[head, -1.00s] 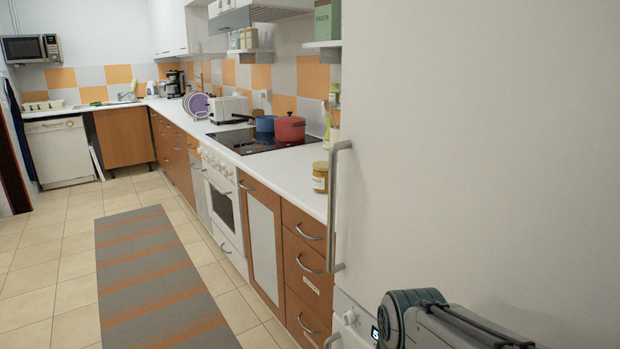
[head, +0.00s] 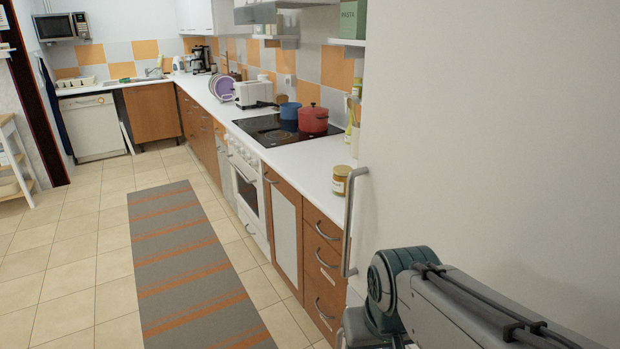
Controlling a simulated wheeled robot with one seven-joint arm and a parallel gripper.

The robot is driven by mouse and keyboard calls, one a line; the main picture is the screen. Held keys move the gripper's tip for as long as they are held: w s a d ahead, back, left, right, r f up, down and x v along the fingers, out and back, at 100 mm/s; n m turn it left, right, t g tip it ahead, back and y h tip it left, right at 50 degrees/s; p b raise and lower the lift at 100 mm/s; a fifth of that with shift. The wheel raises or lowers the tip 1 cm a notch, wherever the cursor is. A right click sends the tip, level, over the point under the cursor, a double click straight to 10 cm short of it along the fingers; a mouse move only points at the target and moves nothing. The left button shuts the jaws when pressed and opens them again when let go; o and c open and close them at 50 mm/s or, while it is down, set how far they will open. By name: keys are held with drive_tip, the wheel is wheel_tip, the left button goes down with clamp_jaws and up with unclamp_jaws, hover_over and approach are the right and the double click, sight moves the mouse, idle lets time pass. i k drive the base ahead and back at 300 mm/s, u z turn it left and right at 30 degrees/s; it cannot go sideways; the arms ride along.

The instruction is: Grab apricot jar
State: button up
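A small jar (head: 340,180) with a pale label and a golden lid stands upright on the white counter, just left of the fridge handle. Its label is too small to read, so I cannot tell whether it is the apricot jar. My arm shows at the bottom right, in front of the fridge. My gripper is not in the picture, and the jar stands free on the counter.
The large white fridge (head: 490,130) with a long vertical handle (head: 350,220) fills the right side. A striped rug (head: 185,262) lies on the open tiled floor.

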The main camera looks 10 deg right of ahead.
sight(340, 172)
drive_tip(key=u, duration=0.8)
drive_tip(key=i, duration=2.9)
drive_tip(key=z, duration=2.5)
